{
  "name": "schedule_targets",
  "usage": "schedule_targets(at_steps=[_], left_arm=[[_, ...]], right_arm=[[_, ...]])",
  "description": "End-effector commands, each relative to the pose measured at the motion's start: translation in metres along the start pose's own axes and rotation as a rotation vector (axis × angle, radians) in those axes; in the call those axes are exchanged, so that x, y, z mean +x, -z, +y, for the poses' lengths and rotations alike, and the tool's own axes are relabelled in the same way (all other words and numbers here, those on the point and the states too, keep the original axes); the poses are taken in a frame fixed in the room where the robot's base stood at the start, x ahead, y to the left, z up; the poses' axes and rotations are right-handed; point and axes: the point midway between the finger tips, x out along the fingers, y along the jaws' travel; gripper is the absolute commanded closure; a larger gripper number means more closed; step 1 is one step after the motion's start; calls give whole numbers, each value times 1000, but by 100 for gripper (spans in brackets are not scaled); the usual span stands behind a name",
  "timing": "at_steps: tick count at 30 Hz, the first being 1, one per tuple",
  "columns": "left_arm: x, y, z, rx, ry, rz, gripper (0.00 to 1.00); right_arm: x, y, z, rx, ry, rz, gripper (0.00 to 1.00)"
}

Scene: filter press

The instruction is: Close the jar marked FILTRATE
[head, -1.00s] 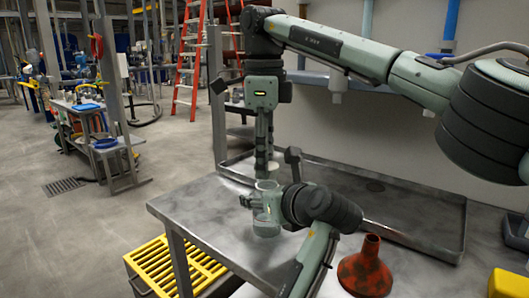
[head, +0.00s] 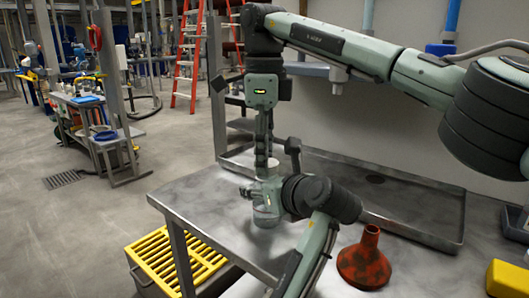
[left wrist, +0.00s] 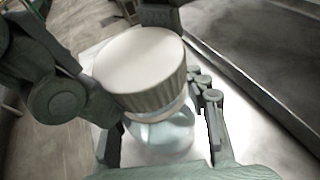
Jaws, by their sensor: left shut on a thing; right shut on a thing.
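My left gripper (head: 264,192) is shut on a clear glass jar (head: 266,217) at the table's left part. The jar stands upright on or just above the table; no marking on it can be read. In the left wrist view the jar (left wrist: 162,138) sits between the fingers. A white ribbed lid (left wrist: 142,68) is directly over its mouth, slightly tilted in that view. My right gripper (head: 264,150) reaches down from above and is shut on the lid. In the head view the lid shows only as a small white edge (head: 272,162). Whether the lid touches the rim I cannot tell.
The grey metal table (head: 196,196) has a shallow raised-edge tray (head: 410,215) behind the jar. A red-brown funnel-shaped vessel (head: 364,262) stands to the right, near my left arm. A yellow object (head: 507,279) lies at the far right. A yellow grating (head: 172,262) is below the table's left edge.

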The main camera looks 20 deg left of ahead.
Motion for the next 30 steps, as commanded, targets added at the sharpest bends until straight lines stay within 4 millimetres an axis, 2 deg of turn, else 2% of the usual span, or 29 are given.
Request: schedule_targets(at_steps=[9, 13, 30], left_arm=[[0, 0, 0, 0, 0, 0, 100], [0, 0, 0, 0, 0, 0, 100], [0, 0, 0, 0, 0, 0, 100]], right_arm=[[4, 0, 0, 13, 0, 0, 73], [4, 0, -1, 152, 0, 1, 73], [5, 5, -5, 1577, 2, 4, 74]])
